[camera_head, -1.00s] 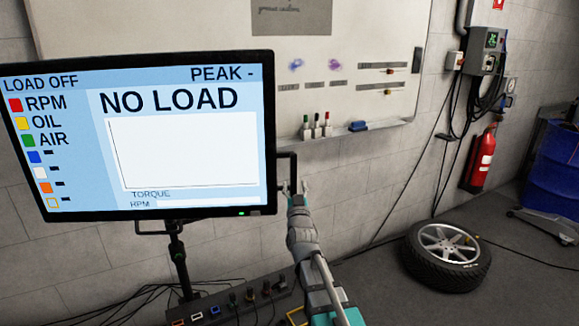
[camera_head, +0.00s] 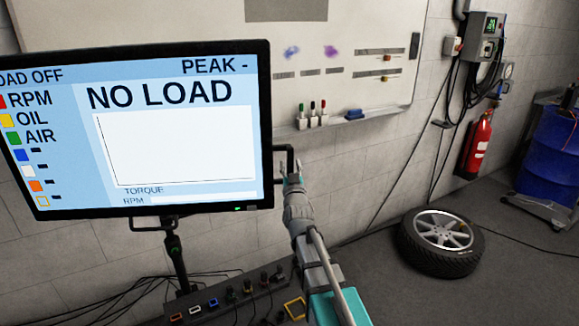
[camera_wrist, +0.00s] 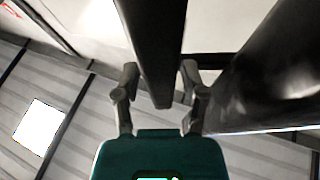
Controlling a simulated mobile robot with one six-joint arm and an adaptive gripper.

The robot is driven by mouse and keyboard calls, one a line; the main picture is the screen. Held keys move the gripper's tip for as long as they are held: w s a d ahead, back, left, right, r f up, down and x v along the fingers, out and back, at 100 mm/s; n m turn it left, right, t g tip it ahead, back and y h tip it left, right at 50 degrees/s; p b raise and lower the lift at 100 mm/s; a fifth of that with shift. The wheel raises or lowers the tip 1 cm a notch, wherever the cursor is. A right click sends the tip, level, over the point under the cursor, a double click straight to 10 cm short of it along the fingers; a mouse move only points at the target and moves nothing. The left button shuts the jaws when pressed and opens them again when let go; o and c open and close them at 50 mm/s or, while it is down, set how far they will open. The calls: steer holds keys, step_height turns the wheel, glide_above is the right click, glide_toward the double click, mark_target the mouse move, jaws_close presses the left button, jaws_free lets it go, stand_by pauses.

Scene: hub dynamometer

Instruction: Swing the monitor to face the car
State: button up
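The monitor (camera_head: 185,150) fills the left of the head view. Its lit screen reads NO LOAD and is turned toward me; its left edge is cut off. It stands on a dark post (camera_head: 175,255). A black handle (camera_head: 290,150) sticks out from its right side. My gripper (camera_head: 291,175) is at the handle's upright bar. No car is in view.
A control box with cables (camera_head: 235,295) sits below the monitor. A whiteboard (camera_head: 350,60) with a marker tray hangs behind. A loose wheel (camera_head: 440,243) lies on the floor at right, with a fire extinguisher (camera_head: 475,145) and blue drum (camera_head: 550,155) beyond. Floor between is mostly clear.

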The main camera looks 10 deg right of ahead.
jaws_close()
steer(key=shift+w, duration=0.1)
steer(key=w, duration=1.7)
steer(key=shift+w+d, duration=0.15)
steer(key=shift+w, duration=0.05)
steer(key=shift+o, duration=1.7)
jaws_free()
steer(key=shift+s, duration=0.1)
